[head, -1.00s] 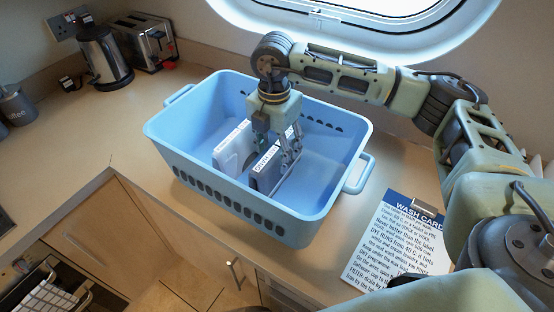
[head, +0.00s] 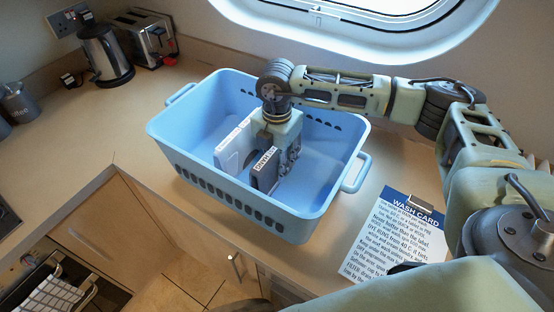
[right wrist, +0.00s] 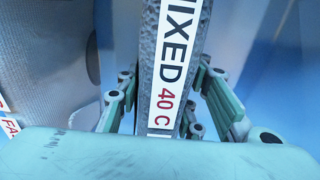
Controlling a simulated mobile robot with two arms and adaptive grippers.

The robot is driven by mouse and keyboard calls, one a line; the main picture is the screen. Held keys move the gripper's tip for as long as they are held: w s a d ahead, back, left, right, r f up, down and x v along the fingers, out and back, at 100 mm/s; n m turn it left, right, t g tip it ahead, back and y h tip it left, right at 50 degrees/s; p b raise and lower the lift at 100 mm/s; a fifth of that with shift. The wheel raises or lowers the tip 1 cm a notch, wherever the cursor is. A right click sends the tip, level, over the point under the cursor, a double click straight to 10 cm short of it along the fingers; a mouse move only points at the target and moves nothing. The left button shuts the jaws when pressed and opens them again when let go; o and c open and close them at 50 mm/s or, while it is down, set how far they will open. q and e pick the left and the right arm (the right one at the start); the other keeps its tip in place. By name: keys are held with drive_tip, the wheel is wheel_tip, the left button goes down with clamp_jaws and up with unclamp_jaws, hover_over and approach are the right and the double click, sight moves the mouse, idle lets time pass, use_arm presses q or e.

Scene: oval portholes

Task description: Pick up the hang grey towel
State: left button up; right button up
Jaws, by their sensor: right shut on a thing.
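A dark grey slab-like thing (head: 265,172), perhaps the folded grey towel, stands on edge in the blue basket (head: 190,140). In the head view it has a white label too small to read surely. In the right wrist view its tag reads "MIXED 40 C" (right wrist: 178,65). My right gripper (head: 284,160) reaches down into the basket and is shut on the grey thing. In the right wrist view its fingers (right wrist: 165,105) lie on both sides of it. My left gripper is not in view.
A white folded thing (head: 233,150) stands left of the grey one in the basket. A wash card (head: 400,235) lies at the basket's right. A kettle (head: 105,55) and toaster (head: 147,38) stand at back left. A checked cloth (head: 50,300) hangs low at left.

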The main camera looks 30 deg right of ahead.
clamp_jaws()
drive_tip(key=shift+w+r, duration=0.1)
drive_tip(key=shift+r, duration=0.05)
